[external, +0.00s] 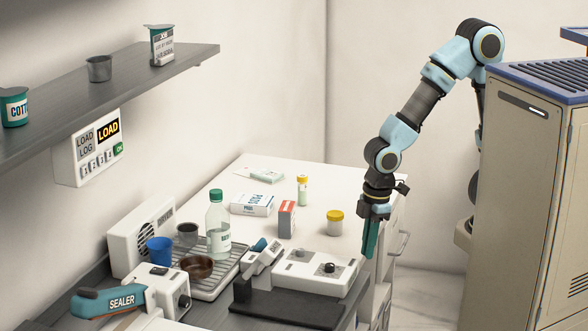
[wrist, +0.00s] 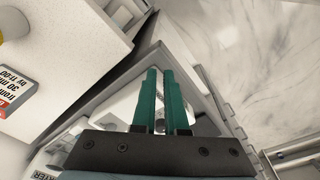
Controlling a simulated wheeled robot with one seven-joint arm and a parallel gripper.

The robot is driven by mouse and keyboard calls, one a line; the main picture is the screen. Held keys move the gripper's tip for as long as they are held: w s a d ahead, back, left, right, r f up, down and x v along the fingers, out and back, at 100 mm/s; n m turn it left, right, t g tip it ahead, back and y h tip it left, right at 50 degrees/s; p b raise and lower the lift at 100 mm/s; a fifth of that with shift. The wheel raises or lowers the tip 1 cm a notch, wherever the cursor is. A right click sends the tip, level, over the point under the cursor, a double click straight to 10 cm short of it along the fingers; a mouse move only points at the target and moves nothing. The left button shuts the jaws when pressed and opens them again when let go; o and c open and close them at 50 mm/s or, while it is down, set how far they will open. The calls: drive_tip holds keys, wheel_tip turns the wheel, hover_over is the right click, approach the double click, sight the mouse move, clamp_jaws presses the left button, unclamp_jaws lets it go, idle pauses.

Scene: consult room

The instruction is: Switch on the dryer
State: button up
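The likely dryer is a white box with a round slatted vent (external: 152,232) against the left wall, behind a wire drying tray (external: 228,278). No switch on it can be made out. My gripper (external: 369,253) points down at the right edge of the counter, well to the right of the box and apart from it. In the wrist view, its two teal fingers (wrist: 160,72) are parallel, with a narrow gap and nothing held between them.
The sealer (external: 120,300) is front left. A yellow-lidded jar (external: 335,225) stands behind.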

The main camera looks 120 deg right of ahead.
drive_tip(key=w+d+r+n, duration=0.1)
drive_tip(key=w+d+r, duration=0.1)
drive_tip(key=w, duration=0.2)
drive_tip(key=w+d+r+n+p, duration=0.1)
drive_tip(key=w+d+r, duration=0.1)
drive_tip(key=w, duration=0.3)
drive_tip(key=w+d+r+n+g, duration=0.1)
drive_tip(key=w+d+r+n, duration=0.1)
drive_tip(key=w, duration=0.2)
drive_tip(key=shift+w+d+r+p, duration=0.25)
drive_tip(key=shift+d+r+p, duration=0.05)
drive_tip(key=shift+d+r, duration=0.1)
clamp_jaws()
drive_tip(key=w+d+r+n+g+y+p, duration=0.1)
drive_tip(key=w+d+r+n, duration=0.3)
drive_tip(key=w+d+r, duration=0.3)
drive_tip(key=w+d, duration=0.1)
drive_tip(key=d, duration=0.2)
drive_tip(key=shift+d+n+p, duration=0.2)
drive_tip(key=shift+n+p, duration=0.1)
drive_tip(key=shift+n, duration=0.1)
drive_tip(key=shift+f, duration=0.15)
